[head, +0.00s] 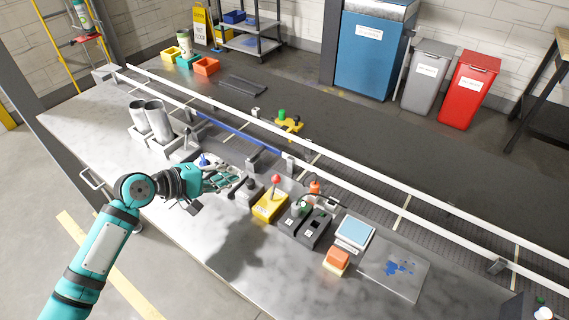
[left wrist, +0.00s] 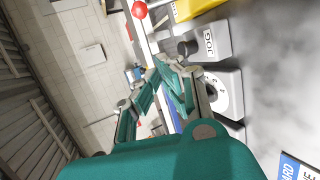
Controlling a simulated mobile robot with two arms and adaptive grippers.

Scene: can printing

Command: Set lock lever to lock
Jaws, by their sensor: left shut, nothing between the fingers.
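A lever with a red ball knob (head: 276,179) stands up from a yellow box (head: 268,207) on the metal bench. I cannot read a lock marking on it. In the left wrist view the red knob (left wrist: 140,9) and part of the yellow box (left wrist: 190,9) are at the top edge. My left gripper (head: 232,179) is shut and empty, left of the yellow box and apart from it, over a small control box with a dial. The gripper also shows in the left wrist view (left wrist: 160,70), beside the dial (left wrist: 214,95). My right gripper is not in view.
A grey JOG box (head: 249,191) stands between my left gripper and the yellow box. A blue-knobbed control (head: 203,160) is behind the gripper. The front bench is clear.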

